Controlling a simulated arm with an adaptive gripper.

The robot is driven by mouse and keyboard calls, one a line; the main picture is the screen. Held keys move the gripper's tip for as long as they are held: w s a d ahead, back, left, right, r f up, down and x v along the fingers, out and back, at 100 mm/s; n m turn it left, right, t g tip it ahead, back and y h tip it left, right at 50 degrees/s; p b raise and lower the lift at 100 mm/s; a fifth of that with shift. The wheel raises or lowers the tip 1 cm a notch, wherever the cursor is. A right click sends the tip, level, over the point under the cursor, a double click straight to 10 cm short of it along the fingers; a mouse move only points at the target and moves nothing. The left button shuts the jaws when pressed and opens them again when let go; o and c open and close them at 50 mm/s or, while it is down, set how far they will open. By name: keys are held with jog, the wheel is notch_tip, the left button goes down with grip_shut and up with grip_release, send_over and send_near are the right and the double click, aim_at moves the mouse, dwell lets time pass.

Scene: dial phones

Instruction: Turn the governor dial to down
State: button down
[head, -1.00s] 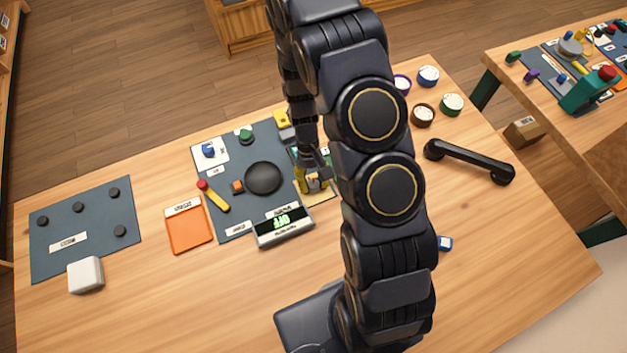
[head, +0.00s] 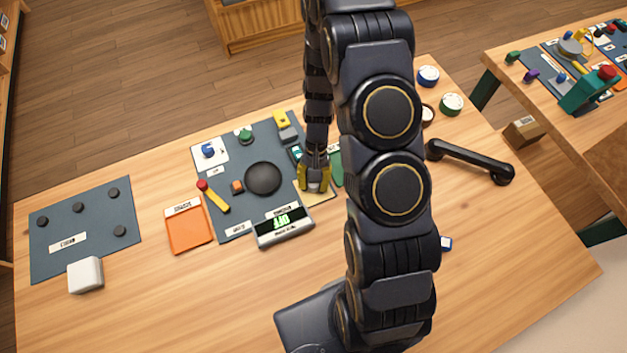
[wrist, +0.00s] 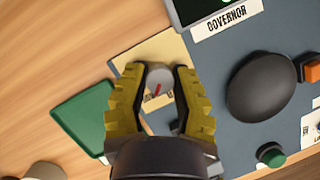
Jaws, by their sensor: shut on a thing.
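The governor dial is a small pale grey knob (wrist: 159,75) with a red pointer mark. It stands on a tan plate (wrist: 165,48), which also shows in the head view (head: 322,198). My gripper (head: 314,185) has its two yellow fingers on either side of the knob and is shut on it, as the wrist view (wrist: 160,70) shows. The red mark slants toward the lower left in the wrist view. A white GOVERNOR label (wrist: 227,18) lies beside the display box (head: 283,226), whose green lit characters look like OFF.
A black round dome (head: 263,178) sits left of the gripper on the grey mat. A green pad (wrist: 88,116) lies close by. A black handset (head: 470,162) lies at the right. An orange tray (head: 188,228) is at the left. The table's front is mostly clear.

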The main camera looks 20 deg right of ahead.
jog(key=shift+s, duration=0.1)
jog(key=c, duration=0.8)
grip_release()
jog(key=shift+v, duration=6.05)
